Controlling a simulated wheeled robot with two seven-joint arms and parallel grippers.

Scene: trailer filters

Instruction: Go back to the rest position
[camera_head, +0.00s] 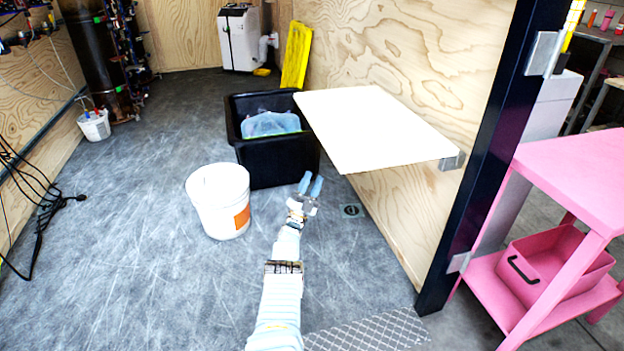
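My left gripper (310,186) is in the middle of the head view, at the end of my arm that reaches up from the bottom edge. Its two blue fingers are apart with nothing between them. It is in front of the black bin and to the right of the white bucket. My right gripper is not in the view.
A black bin (285,172) holds a pale blue translucent thing (270,124). A white bucket (212,205) stands left of my arm. A pale shelf (370,128) juts from the wooden wall. A dark post (490,165) and pink cart (575,165) are right.

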